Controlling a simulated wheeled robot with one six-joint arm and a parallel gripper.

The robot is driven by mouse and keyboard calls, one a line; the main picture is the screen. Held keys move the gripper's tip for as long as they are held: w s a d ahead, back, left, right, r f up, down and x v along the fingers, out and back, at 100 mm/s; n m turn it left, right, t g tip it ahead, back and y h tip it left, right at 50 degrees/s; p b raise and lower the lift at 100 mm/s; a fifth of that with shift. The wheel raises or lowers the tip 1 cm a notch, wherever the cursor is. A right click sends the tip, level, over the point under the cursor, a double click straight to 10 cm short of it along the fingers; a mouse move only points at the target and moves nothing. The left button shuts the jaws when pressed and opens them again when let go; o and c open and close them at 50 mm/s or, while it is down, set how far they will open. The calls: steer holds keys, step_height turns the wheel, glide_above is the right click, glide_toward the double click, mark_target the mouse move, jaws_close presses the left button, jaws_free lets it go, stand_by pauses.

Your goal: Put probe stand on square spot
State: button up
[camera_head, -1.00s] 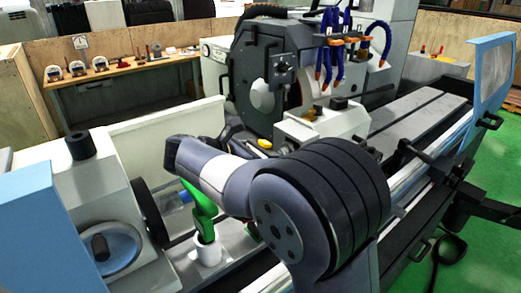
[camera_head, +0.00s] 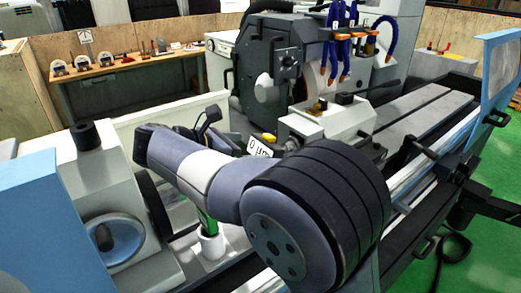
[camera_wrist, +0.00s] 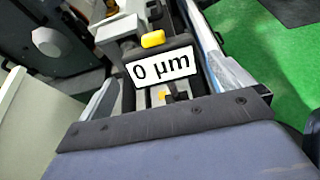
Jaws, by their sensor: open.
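My gripper (camera_wrist: 156,62) is open, its two pale fingers spread apart in the wrist view. A white "0 µm" sign (camera_wrist: 163,69) shows between the fingers; I cannot tell how far off it is. The sign also shows in the head view (camera_head: 261,148), just behind my arm. In the head view a white cylinder (camera_head: 211,245) with a green piece (camera_head: 208,221) above it stands on the machine, partly hidden by my arm. I cannot tell for sure whether this is the probe stand. I cannot make out the square spot.
A yellow knob (camera_head: 268,137) is on the machine near the sign. The grinder housing (camera_head: 272,75) with blue hoses (camera_head: 340,45) stands behind. A workbench (camera_head: 120,68) with several small tools is at the back left. Green floor (camera_head: 480,240) lies at the right.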

steer(key=v, duration=0.5)
steer(key=shift+s+a+r, duration=0.1)
steer(key=shift+s+a, duration=0.1)
steer(key=shift+a, duration=0.05)
